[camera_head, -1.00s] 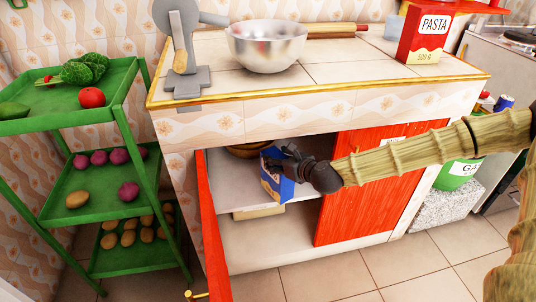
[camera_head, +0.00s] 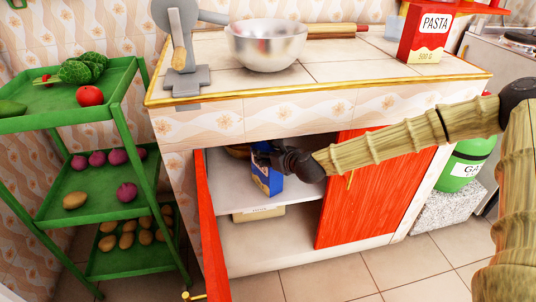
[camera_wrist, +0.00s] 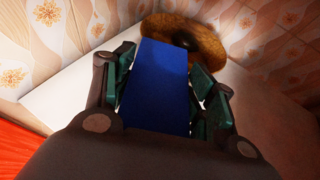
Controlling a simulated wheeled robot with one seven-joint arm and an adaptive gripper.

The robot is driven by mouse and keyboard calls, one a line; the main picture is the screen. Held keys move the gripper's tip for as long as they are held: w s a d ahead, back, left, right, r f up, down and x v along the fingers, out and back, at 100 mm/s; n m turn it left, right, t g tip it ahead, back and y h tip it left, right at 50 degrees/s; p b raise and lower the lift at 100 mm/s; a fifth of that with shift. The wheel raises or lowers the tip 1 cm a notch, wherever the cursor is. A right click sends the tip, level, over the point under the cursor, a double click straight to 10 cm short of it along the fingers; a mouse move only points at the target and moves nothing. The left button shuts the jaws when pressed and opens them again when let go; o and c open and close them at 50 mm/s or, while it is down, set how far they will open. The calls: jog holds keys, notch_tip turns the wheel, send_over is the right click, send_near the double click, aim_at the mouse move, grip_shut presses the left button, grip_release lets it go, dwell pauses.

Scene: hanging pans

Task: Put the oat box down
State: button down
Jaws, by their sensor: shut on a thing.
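The oat box (camera_head: 266,183) is a blue carton with a paler front, upright inside the open lower cabinet. My gripper (camera_head: 272,158) is shut on its upper part. In the wrist view the blue top of the oat box (camera_wrist: 160,85) sits between the two fingers of my gripper (camera_wrist: 158,92). The box is over the white cabinet shelf (camera_head: 225,195), close to its front part. I cannot tell whether its bottom touches the shelf.
A brown round object (camera_wrist: 185,38) lies behind the box on the shelf. A pale package (camera_head: 258,213) is on the level below. The red doors (camera_head: 362,190) flank the opening. The counter (camera_head: 330,97) overhangs above. Shelf room shows left of the box.

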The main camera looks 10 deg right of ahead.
jog(key=shift+c, duration=1.9)
grip_release()
jog(key=shift+r, duration=0.15)
